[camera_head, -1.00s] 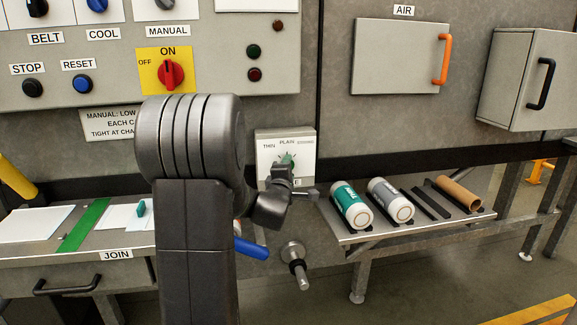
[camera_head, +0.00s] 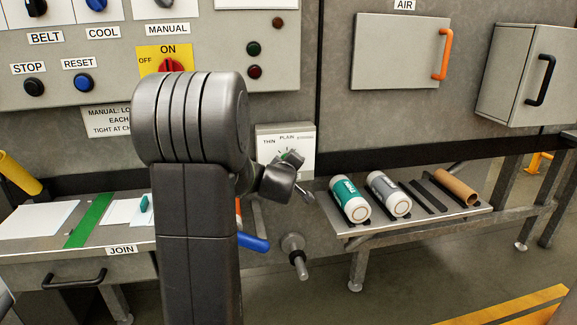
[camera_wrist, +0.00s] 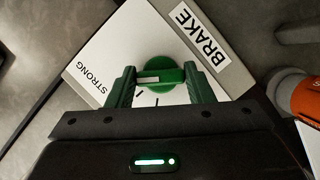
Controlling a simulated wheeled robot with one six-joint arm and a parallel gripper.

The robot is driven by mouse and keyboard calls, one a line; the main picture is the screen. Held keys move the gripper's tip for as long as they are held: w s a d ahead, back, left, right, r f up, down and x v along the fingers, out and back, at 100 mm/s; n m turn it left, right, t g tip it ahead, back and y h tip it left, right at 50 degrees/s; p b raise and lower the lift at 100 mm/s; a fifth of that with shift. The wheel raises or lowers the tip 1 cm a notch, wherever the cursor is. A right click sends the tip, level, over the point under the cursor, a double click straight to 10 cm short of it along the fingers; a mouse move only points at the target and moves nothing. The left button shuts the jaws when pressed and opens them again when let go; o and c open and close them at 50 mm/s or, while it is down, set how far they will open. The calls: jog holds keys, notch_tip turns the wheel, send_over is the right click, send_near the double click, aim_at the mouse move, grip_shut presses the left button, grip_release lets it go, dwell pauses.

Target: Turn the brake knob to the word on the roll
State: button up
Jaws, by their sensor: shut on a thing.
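The green brake knob (camera_wrist: 160,72) sits on a white dial panel (camera_wrist: 130,35) labelled BRAKE, with STRONG readable in the wrist view. In the head view the panel (camera_head: 300,138) also shows THIN and PLAIN. My gripper (camera_wrist: 163,82) is shut on the knob, one green finger on each side. A white mark on the knob lies on its left half, toward the STRONG side of the wrist view. A teal-labelled roll (camera_head: 350,200) and a grey-labelled roll (camera_head: 389,195) lie on the right bench; their words are too small to read surely.
A brown cardboard tube (camera_head: 456,187) lies on the same bench (camera_head: 440,222). A blue handle (camera_head: 253,242) and a metal shaft end (camera_head: 297,256) stick out below the dial. An orange and grey part (camera_wrist: 297,95) is close at right in the wrist view.

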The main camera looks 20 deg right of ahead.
jog(key=shift+m, duration=0.3)
jog(key=o, duration=1)
jog(key=shift+c, duration=0.2)
jog(key=p+v, duration=0.1)
jog(key=v, duration=1.2)
jog(key=shift+s+p, duration=0.4)
